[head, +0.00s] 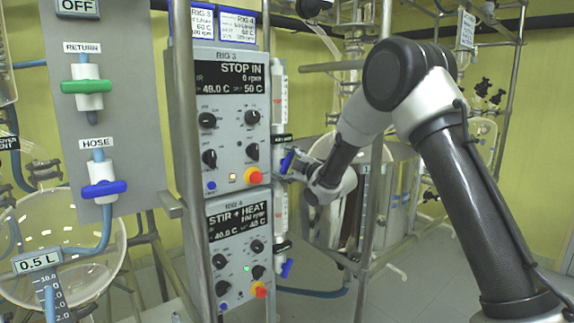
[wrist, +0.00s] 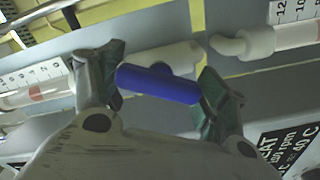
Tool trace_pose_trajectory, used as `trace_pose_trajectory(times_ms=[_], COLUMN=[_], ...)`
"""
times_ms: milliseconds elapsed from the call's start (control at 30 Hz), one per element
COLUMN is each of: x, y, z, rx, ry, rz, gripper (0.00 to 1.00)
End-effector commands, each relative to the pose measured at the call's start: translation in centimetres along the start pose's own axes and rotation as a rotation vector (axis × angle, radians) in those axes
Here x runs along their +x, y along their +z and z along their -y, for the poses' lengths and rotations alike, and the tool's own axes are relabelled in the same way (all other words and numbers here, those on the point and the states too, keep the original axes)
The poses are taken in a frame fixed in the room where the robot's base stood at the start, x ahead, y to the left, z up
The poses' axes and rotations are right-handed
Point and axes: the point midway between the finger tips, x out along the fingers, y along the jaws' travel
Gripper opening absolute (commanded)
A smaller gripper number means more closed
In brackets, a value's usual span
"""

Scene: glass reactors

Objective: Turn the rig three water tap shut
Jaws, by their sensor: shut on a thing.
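The rig three water tap has a blue handle (head: 287,161) on the right side of the RIG 3 control panel (head: 231,120). My gripper (head: 293,170) is at this handle. In the wrist view the blue handle (wrist: 157,85) spans the gap between the two fingers of my gripper (wrist: 158,82), which are shut on its ends. The white tap body (wrist: 158,57) shows behind the handle. The handle lies at a slant to the line of the white tubes beside it. In the head view the fingers partly hide the tap.
The RIG 4 panel (head: 238,250) sits below, with another blue tap (head: 287,268) at its right. A metal upright (head: 187,150) stands left of the panels. A steel vessel (head: 395,195) stands behind my arm. Green RETURN (head: 87,87) and blue HOSE (head: 104,188) taps are at left.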

Motion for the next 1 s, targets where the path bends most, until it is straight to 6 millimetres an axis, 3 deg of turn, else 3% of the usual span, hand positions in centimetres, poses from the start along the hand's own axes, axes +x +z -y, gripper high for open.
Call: trace_pose_trajectory(times_ms=[267, 1000], x=[0.0, -0.01], y=[0.01, 0.01], z=[0.06, 0.09], rx=[0.168, 0.834], ry=[-0.001, -0.001], rz=[0.0, 0.001], gripper=[0.51, 0.51])
